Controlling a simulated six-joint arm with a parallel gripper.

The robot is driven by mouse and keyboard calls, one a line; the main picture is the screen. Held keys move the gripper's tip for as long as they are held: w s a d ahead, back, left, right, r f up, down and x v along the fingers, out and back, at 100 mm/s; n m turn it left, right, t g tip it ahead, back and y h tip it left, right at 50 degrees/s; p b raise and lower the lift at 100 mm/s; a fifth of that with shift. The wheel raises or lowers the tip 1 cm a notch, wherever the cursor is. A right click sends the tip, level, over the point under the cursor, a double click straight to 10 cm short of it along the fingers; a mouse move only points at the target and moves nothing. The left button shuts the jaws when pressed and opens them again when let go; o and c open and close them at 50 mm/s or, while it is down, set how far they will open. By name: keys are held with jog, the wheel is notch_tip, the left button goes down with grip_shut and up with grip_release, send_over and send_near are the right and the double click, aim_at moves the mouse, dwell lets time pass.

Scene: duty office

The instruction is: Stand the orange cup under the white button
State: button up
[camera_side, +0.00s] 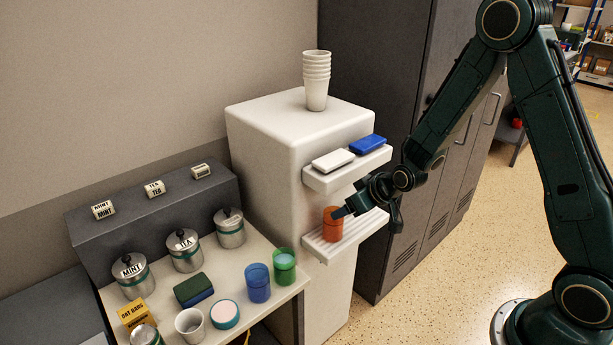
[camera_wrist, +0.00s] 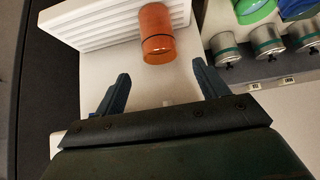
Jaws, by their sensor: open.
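The orange cup (camera_side: 332,228) stands upright on the left part of the white ribbed tray (camera_side: 354,236) of the dispenser. The white button (camera_side: 333,160) is on the upper ledge, directly above the cup in the side view. A blue button (camera_side: 367,144) is to its right. My gripper (camera_wrist: 161,69) is open and empty. In the wrist view the orange cup (camera_wrist: 157,38) is just beyond the fingertips, in line with the gap between them. In the side view a fingertip overlaps the cup's right edge; I cannot tell whether it touches.
The white dispenser (camera_side: 270,165) carries a stack of white cups (camera_side: 316,82). At left, a counter (camera_side: 270,298) holds a blue cup (camera_side: 258,283), a green cup (camera_side: 284,267), tins and a white cup (camera_side: 190,325). Dark lockers (camera_side: 375,90) stand behind. The tray's right part is free.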

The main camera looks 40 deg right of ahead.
jog(key=shift+v, duration=0.8)
jog(key=s+a+r+g, duration=0.1)
jog(key=s+r, duration=0.4)
jog(key=r, duration=0.3)
jog(key=s+a+r, duration=0.2)
jog(key=s+r, duration=0.2)
jog(key=r, duration=0.3)
jog(key=s+r, duration=0.3)
jog(key=s, duration=0.6)
jog(key=s+a+r+g, duration=0.1)
jog(key=s+r, duration=0.3)
jog(key=s, duration=0.5)
jog(key=shift+r+g, duration=0.2)
jog(key=shift+g, duration=0.1)
